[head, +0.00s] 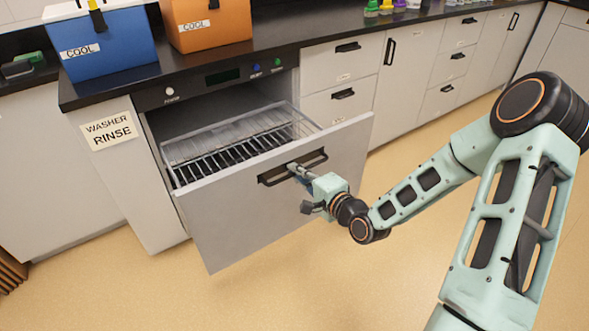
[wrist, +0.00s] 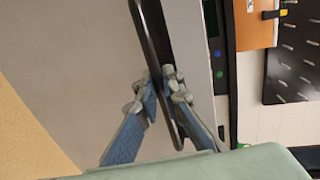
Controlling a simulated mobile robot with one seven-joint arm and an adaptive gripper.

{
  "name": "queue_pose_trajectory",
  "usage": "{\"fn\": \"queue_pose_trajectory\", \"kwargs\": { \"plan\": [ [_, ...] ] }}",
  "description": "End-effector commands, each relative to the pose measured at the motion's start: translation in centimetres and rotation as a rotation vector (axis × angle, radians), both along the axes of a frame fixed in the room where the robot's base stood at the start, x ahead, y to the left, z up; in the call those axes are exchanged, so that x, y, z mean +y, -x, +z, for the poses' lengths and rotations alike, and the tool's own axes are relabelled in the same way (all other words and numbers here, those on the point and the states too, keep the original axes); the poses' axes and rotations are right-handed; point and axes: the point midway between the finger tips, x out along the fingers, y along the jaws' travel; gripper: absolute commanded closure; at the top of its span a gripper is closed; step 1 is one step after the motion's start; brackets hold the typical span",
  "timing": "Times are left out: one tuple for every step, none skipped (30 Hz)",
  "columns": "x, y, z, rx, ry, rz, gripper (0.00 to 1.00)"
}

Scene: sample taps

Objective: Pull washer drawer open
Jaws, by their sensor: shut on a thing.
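The washer drawer (head: 270,205) stands pulled out from the washer under the counter, and its wire rack (head: 240,143) shows inside. The drawer's dark bar handle (head: 280,173) is on the upper part of its front. My gripper (head: 296,170) is at the right part of the handle, with its fingers shut on it. In the wrist view the handle (wrist: 155,40) runs between the two fingers (wrist: 160,88). The finger contact on the handle is partly hidden in the head view by the gripper body.
A blue cool box (head: 105,48) and an orange cool box (head: 208,32) stand on the dark counter above. A "WASHER RINSE" label (head: 109,130) is left of the drawer. Closed drawers and cabinets (head: 343,65) line the right. The floor (head: 330,285) before the drawer is clear.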

Motion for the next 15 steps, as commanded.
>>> {"fn": "queue_pose_trajectory", "kwargs": {
  "plan": [
    [-0.03,-0.02,0.04,-0.001,0.000,-0.001,1.00],
    [-0.03,-0.01,0.03,-0.001,0.000,-0.001,1.00],
    [-0.03,-0.01,0.03,-0.001,0.000,-0.001,1.00],
    [-0.02,-0.02,0.03,-0.001,0.000,-0.001,1.00],
    [-0.02,-0.02,0.04,-0.001,0.000,-0.001,1.00],
    [-0.02,-0.02,0.04,-0.001,0.000,-0.001,1.00],
    [-0.02,-0.04,0.04,-0.001,0.000,-0.001,1.00],
    [-0.02,-0.04,0.04,-0.001,0.000,-0.001,1.00],
    [-0.02,-0.04,0.04,-0.001,0.000,-0.001,0.88],
    [-0.02,-0.04,0.04,-0.001,0.000,-0.001,0.85],
    [-0.02,-0.04,0.04,-0.001,0.000,-0.001,0.85],
    [-0.02,-0.05,0.04,-0.001,0.000,-0.001,0.85],
    [-0.01,-0.04,0.04,-0.001,0.000,-0.001,0.85],
    [-0.01,-0.04,0.03,-0.001,0.000,-0.001,0.85],
    [-0.01,-0.04,0.03,-0.001,-0.001,0.000,0.85]
  ]
}}
